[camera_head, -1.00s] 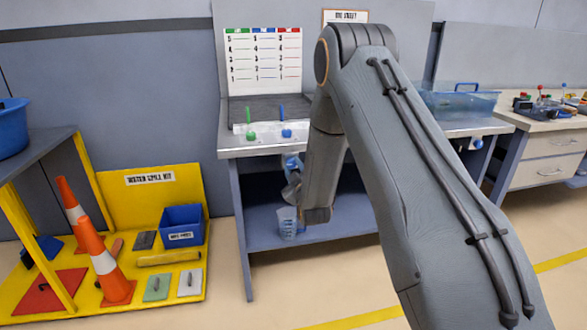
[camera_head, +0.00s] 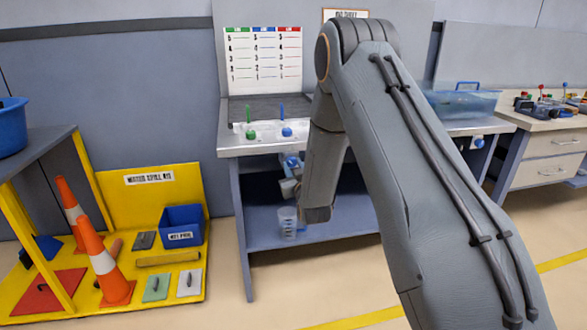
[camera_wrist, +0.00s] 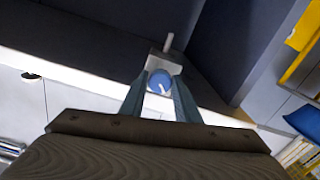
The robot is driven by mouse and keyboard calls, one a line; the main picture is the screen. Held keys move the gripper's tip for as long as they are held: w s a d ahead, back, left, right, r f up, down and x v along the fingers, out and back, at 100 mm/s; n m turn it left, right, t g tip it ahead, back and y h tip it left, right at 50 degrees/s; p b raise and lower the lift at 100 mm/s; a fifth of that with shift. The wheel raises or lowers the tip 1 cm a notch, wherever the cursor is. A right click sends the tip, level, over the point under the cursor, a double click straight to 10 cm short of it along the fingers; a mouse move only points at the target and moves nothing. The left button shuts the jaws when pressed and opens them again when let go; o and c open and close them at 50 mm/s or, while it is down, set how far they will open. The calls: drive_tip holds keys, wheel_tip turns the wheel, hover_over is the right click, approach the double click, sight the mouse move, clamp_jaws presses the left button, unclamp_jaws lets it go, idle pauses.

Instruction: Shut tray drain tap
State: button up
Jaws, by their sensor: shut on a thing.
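A blue tap (camera_head: 291,161) hangs under the front edge of the grey bench. In the wrist view the blue round part of a tap (camera_wrist: 159,81) with a small white piece sits between my fingertips. My gripper (camera_wrist: 160,92) is shut on it. In the head view my gripper (camera_head: 290,186) is small and partly hidden by my forearm, just below the tap. Whether the tap is open or shut cannot be told.
A clear jug (camera_head: 288,222) stands on the blue lower shelf below my gripper. Green (camera_head: 251,134) and blue (camera_head: 287,132) levers stand on the bench top. A clear blue tray (camera_head: 462,103) and another blue knob (camera_head: 478,142) are at right.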

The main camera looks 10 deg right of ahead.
drive_tip(key=m, duration=0.4)
drive_tip(key=shift+a+m+b, duration=0.1)
drive_tip(key=shift+m+b, duration=0.2)
drive_tip(key=shift+m, duration=1.9)
drive_tip(key=o, duration=1)
drive_tip(key=shift+a, duration=0.1)
drive_tip(key=shift+o, duration=0.2)
drive_tip(key=s, duration=0.8)
drive_tip(key=shift+b, duration=0.35)
